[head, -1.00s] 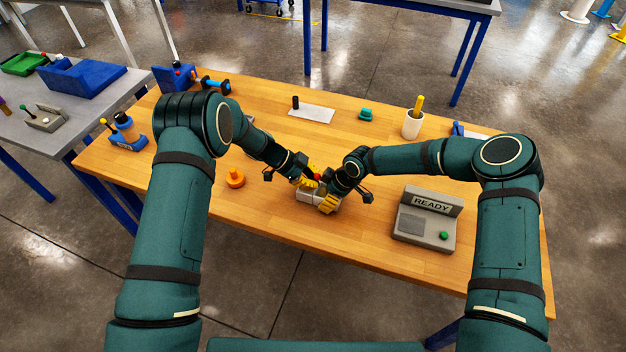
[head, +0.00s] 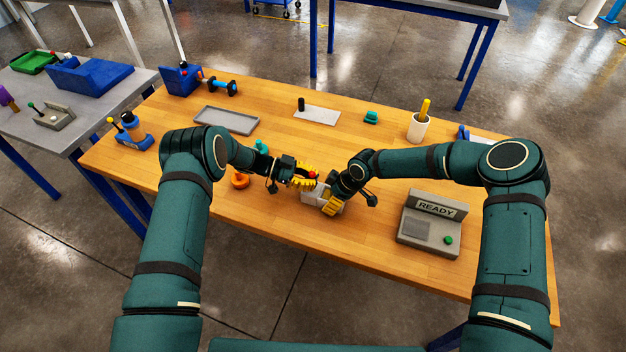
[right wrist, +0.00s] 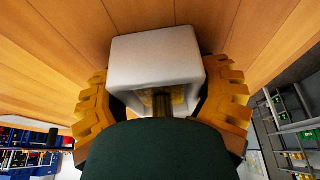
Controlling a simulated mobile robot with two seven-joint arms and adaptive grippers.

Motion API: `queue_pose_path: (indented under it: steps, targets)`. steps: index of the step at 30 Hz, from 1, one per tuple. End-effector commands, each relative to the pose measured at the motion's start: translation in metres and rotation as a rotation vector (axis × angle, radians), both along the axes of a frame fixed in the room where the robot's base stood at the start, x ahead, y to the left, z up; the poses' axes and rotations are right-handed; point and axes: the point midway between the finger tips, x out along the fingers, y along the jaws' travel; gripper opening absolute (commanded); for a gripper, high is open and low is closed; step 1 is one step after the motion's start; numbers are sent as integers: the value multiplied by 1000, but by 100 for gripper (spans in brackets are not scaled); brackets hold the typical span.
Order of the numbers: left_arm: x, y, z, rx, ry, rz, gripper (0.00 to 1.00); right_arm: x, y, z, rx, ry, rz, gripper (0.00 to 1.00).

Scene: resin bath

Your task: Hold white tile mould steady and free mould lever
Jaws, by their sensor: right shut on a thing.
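The white tile mould (head: 314,195) sits on the wooden table near its front edge. In the right wrist view it is a pale block (right wrist: 155,60) between the yellow fingers. My right gripper (head: 333,201) is shut on the mould from the right. A red knob (head: 313,174), apparently on the mould lever, shows just above the mould. My left gripper (head: 308,177) comes in from the left, its yellow fingers apart above and below the knob. Whether they touch it I cannot tell. The lever's shaft is hidden.
A grey READY console (head: 430,225) stands to the right. An orange knobbed piece (head: 240,181) and a teal piece (head: 262,147) lie left of my left gripper. A grey tray (head: 227,120) and a white cup (head: 418,127) stand further back. The front middle is clear.

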Motion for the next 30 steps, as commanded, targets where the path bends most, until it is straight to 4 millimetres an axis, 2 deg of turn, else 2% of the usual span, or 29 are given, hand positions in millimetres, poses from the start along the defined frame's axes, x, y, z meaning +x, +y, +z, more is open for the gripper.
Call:
queue_pose_path:
  steps: [12,15,25,30]
  targets:
    - [0,-1,1,-13,3,-2,0,0,1,0,2,0,1,24]
    - [0,-1,1,-12,3,-2,38,0,1,0,2,0,0,24]
    - [0,1,1,-10,2,0,38,0,1,0,1,0,0,24]
    - [3,17,5,-9,1,3,38,0,0,0,1,0,0,24]
